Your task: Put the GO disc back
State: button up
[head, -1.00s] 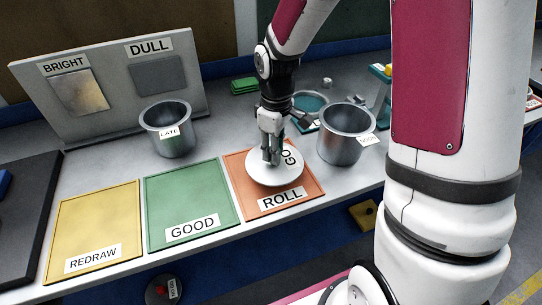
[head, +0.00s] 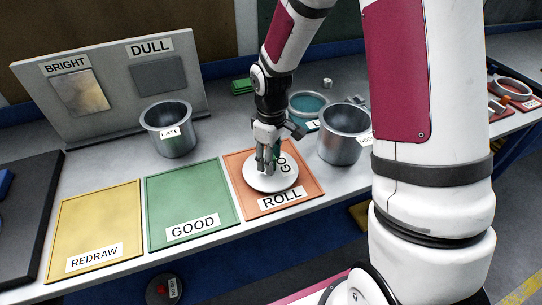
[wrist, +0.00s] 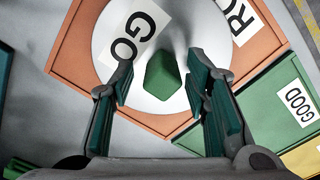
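The GO disc (head: 258,181) is white and round, with a GO label and a green knob (wrist: 163,76) at its middle. It rests on the orange ROLL mat (head: 310,188), and its white face also shows in the wrist view (wrist: 202,30). My gripper (head: 267,168) is low over the disc. In the wrist view my gripper (wrist: 161,80) has its fingers apart on either side of the knob, with a gap on each side. The fingertips partly hide the knob in the head view.
The green GOOD mat (head: 188,192) and yellow REDRAW mat (head: 98,215) lie left. A metal pot labelled LATE (head: 170,142) stands behind them. Another metal pot (head: 340,148) stands close right of the ROLL mat. A teal round dish (head: 308,104) is behind. A BRIGHT/DULL board (head: 115,85) stands back left.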

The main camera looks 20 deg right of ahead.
notch_tip(320, 180, up, 13)
jog(key=s+r+m+t, duration=0.2)
jog(key=s+r+m, duration=0.2)
jog(key=s, duration=0.6)
jog(key=s+r+m+t, duration=0.3)
jog(key=s+r+m, duration=0.1)
jog(key=s+r, duration=0.5)
jog(key=shift+s, duration=0.75)
